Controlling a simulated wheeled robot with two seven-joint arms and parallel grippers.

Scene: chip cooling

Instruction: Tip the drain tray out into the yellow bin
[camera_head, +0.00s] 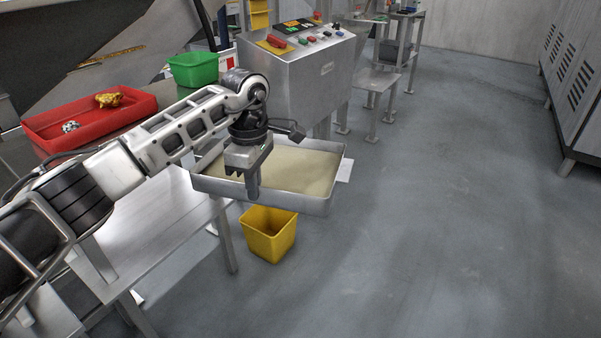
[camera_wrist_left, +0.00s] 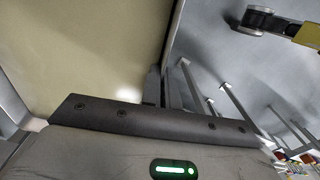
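The drain tray (camera_head: 290,200) is a shallow grey metal pan with pale yellowish contents, roughly level beside the table end. In the left wrist view its inside (camera_wrist_left: 80,50) fills the left half. My left gripper (camera_head: 252,190) points down at the tray's near wall. Its fingers (camera_wrist_left: 155,88) look closed on the rim, one on each side, though the far finger is mostly hidden. The yellow bin (camera_head: 268,236) stands upright on the floor below the tray's near side, its mouth partly under the tray. My right gripper is out of view.
A metal table (camera_head: 150,225) stands at the left, with a red tray (camera_head: 90,118) and a green bin (camera_head: 194,70) behind. A grey control cabinet (camera_head: 300,75) stands behind the drain tray. Open floor (camera_head: 440,210) lies to the right, with lockers (camera_head: 580,90) at the far right.

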